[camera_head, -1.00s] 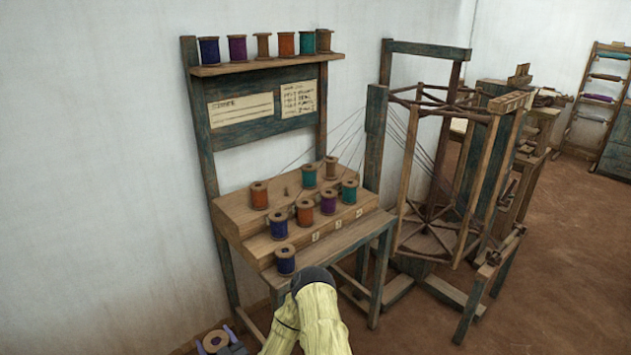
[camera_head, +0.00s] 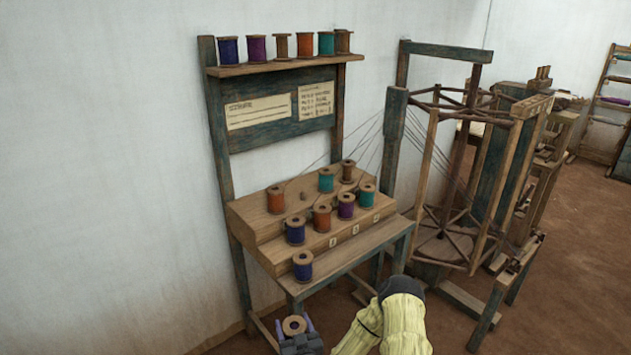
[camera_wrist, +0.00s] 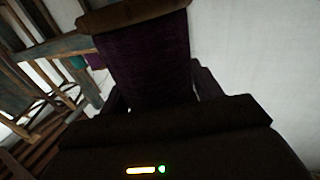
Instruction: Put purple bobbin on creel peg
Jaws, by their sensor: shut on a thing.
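My gripper (camera_head: 295,337) is low at the front of the creel, below its front edge, shut on the purple bobbin. The wrist view shows the purple bobbin (camera_wrist: 147,62) between the two fingers, its purple thread facing the camera. In the head view only the bobbin's pale round wooden end (camera_head: 294,325) shows, facing up. The creel (camera_head: 262,238) is a stepped wooden stand. A bare creel peg (camera_head: 303,196) stands on its upper step, between an orange bobbin (camera_head: 275,199) and a teal bobbin (camera_head: 326,180).
Several bobbins fill the lower step, including a blue one (camera_head: 295,230) and another purple one (camera_head: 346,205). A blue bobbin (camera_head: 303,265) stands at the front. A shelf (camera_head: 285,66) of bobbins is above. Threads run right to a wooden reel frame (camera_head: 432,185).

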